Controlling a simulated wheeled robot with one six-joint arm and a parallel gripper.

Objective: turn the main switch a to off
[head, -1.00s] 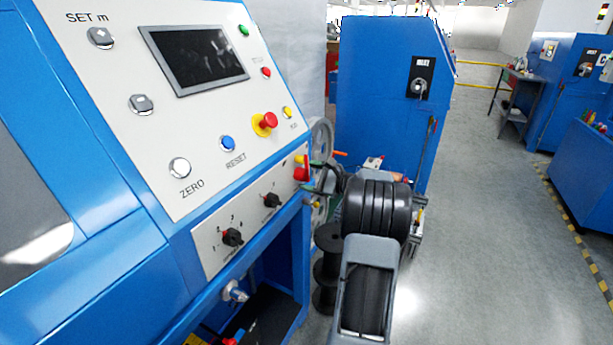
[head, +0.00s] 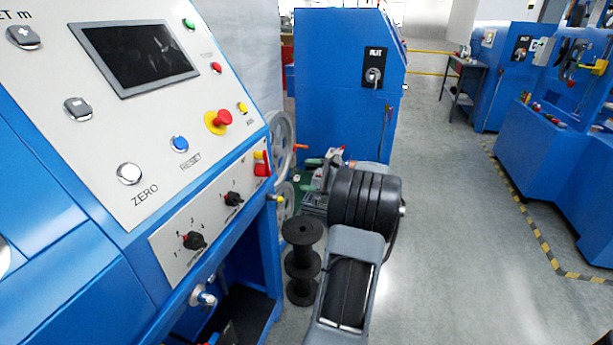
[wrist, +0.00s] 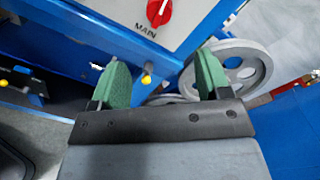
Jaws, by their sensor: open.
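The main switch is a red knob (wrist: 158,10) on a pale plate, cut off by the top edge of the wrist view, with the word MAIN printed below it. A white mark shows on the knob; I cannot read its position. In the head view a red switch (head: 262,169), which looks like the same one, sits at the panel's lower right end. My gripper (wrist: 162,80) is open and empty, its two green fingers spread apart. The knob lies beyond the fingertips, apart from them.
The panel holds a red emergency button (head: 221,119), a blue reset button (head: 180,144) and black selectors (head: 194,241). A grey handwheel (wrist: 228,68) is close to the right finger. Black spools (head: 302,262) stand on the floor.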

